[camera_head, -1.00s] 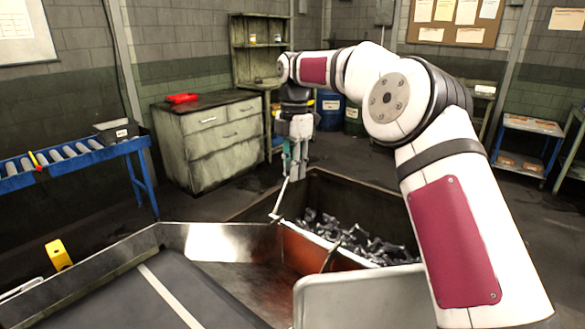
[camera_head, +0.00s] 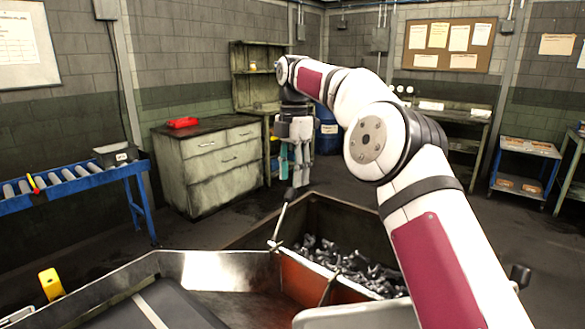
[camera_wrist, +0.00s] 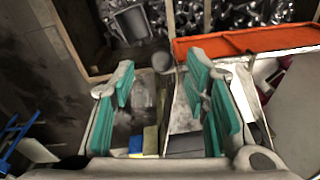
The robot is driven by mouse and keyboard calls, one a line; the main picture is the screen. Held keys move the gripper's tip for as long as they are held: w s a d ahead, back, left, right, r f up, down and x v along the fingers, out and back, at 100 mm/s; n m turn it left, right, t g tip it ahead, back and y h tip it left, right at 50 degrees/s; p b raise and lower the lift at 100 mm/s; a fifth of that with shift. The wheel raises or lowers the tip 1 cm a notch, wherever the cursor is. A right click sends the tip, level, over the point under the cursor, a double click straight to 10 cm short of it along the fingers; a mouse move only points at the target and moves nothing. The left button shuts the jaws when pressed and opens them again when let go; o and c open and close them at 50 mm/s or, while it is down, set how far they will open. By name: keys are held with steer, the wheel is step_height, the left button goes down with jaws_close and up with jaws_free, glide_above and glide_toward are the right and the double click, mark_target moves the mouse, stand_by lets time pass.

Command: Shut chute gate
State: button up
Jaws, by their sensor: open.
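The lever (camera_head: 281,222) stands tilted at the chute's mouth, with a dark round knob (camera_head: 290,194) at its top. At its foot an orange plate (camera_head: 300,282), which looks like the chute gate, lies between the metal chute (camera_head: 220,268) and the parts bin. Its exact position is hard to tell. The orange plate also shows in the wrist view (camera_wrist: 250,40). My gripper (camera_head: 291,183) points down just above or behind the knob, with teal pads. In the wrist view my gripper (camera_wrist: 162,88) is open and empty, the knob (camera_wrist: 162,62) showing between and beyond its fingers.
The bin (camera_head: 335,207) holds many dark metal parts. A blue roller conveyor (camera_head: 85,180) stands at left, a drawer cabinet (camera_head: 215,165) behind. A yellow object (camera_head: 50,283) is at lower left. Open floor lies behind the bin.

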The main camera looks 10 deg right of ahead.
steer(key=shift+r, duration=0.8)
steer(key=shift+r, duration=0.1)
